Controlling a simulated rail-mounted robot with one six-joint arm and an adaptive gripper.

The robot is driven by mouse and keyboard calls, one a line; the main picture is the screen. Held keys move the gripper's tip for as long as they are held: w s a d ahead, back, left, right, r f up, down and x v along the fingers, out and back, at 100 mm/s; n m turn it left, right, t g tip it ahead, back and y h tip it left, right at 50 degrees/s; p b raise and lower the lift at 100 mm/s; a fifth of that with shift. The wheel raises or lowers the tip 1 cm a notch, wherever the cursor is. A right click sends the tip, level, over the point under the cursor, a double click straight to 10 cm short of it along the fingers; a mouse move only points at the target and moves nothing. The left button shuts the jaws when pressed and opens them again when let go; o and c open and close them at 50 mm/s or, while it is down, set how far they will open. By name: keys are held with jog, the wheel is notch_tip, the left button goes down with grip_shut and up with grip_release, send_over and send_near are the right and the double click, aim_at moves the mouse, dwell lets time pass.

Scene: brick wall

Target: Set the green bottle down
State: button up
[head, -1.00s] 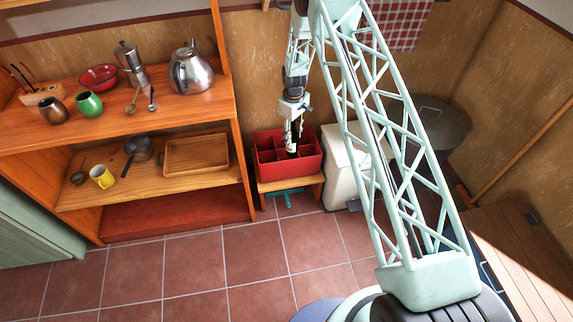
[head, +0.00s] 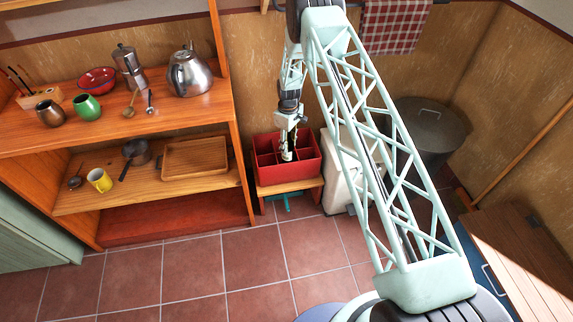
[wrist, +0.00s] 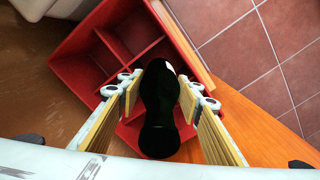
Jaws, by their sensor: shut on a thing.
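The green bottle (wrist: 160,105), very dark, sits between the fingers of my gripper (wrist: 160,100) in the wrist view, its neck end nearest the camera. My gripper is shut on it. The red crate (wrist: 72,72) with compartments lies beneath. The bottle's far end overlaps a crate compartment in the picture, and I cannot tell whether its base touches the crate floor. In the head view my gripper (head: 287,152) points down at the red crate (head: 291,174), with its fingertips at about rim level. The bottle is mostly hidden there.
The crate stands on a small wooden bench (head: 271,189). A wooden shelf (head: 150,193) with a kettle (head: 188,74) and a wooden tray (head: 195,158) is to the left. A white container (head: 334,178) stands close on the right. Visible crate compartments look empty.

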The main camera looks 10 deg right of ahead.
aim_at(288, 158)
jog(key=shift+f+b, duration=0.65)
jog(key=shift+f, duration=2.5)
jog(key=shift+f+b, duration=0.45)
jog(key=shift+f, duration=1.45)
jog(key=o, duration=0.5)
jog(key=shift+f, duration=0.1)
jog(key=shift+o, duration=0.9)
jog(key=shift+r, duration=0.2)
